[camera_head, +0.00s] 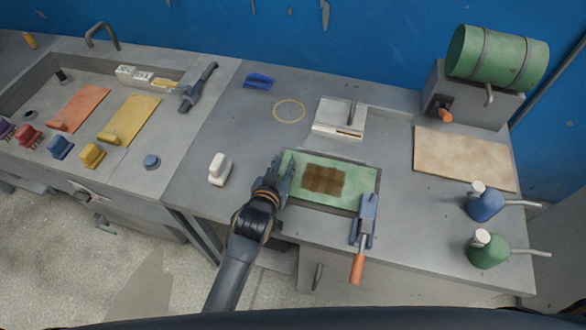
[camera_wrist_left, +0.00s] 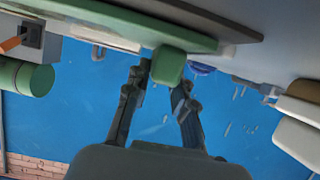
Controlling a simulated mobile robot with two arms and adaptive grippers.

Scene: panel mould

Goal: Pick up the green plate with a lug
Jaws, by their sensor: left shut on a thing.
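The green plate (camera_head: 360,182) lies at the front of the grey bench and has a brown grid-like patch (camera_head: 325,180) in its middle. My left gripper (camera_head: 283,178) is at the plate's left edge. In the left wrist view the green lug (camera_wrist_left: 169,66) sits between the fingers of my left gripper (camera_wrist_left: 164,82), which is shut on it. The plate's body (camera_wrist_left: 130,20) stretches across the top of that view. The head view hides the lug behind the gripper. My right gripper is not in view.
A blue-grey clamp (camera_head: 367,215) with an orange handle (camera_head: 357,268) stands at the plate's right end. A white block (camera_head: 220,169) is to the left, a white box (camera_head: 340,118) behind. Blue (camera_head: 486,204) and green (camera_head: 488,251) bottles stand at right, near a tan board (camera_head: 464,157).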

